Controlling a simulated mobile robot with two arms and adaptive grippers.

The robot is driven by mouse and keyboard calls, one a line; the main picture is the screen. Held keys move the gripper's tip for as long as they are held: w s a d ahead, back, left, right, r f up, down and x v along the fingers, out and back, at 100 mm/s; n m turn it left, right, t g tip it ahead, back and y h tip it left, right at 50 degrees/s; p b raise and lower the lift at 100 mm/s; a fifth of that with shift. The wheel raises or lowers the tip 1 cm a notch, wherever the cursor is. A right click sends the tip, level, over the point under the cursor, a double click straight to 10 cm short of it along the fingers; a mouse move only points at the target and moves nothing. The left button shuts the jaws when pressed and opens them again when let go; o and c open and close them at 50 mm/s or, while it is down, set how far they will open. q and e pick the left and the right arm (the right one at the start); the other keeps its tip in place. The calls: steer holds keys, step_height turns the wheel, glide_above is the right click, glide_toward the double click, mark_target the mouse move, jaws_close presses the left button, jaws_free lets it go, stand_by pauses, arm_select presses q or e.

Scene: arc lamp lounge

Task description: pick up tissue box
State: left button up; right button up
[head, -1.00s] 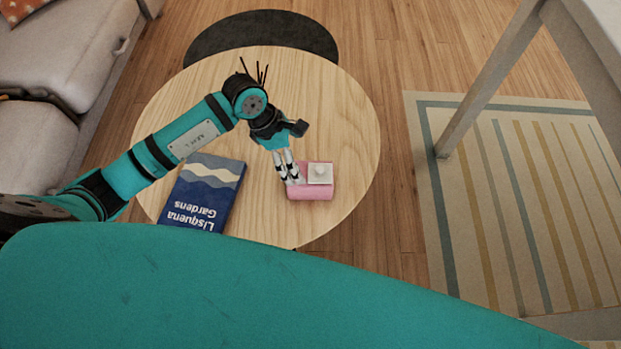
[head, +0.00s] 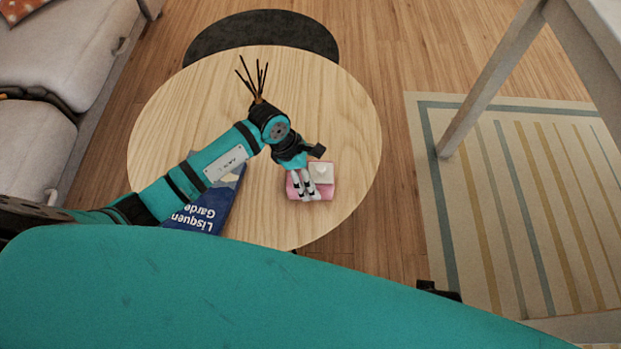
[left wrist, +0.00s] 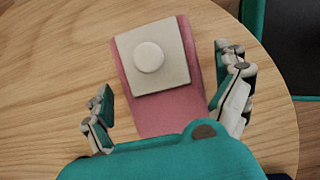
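The tissue box is a pink box (head: 328,190) with a white square top and a round white piece on it. It lies on the round wooden table, right of its middle. In the left wrist view the tissue box (left wrist: 168,112) sits between the two fingers. My left gripper (head: 306,192) is over the box in the head view and hides part of it. My right gripper is not recognisable in either view.
A blue book (head: 204,216) lies on the wooden table (head: 180,120), left of the box and partly under my left arm. A dark round surface (head: 265,32) is behind the table. A grey sofa (head: 60,60) stands left, a white-legged table (head: 490,80) right.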

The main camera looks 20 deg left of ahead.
arm_select(q)
steer(key=c, duration=1.1)
steer(key=shift+r, duration=0.1)
steer(key=shift+c, duration=1)
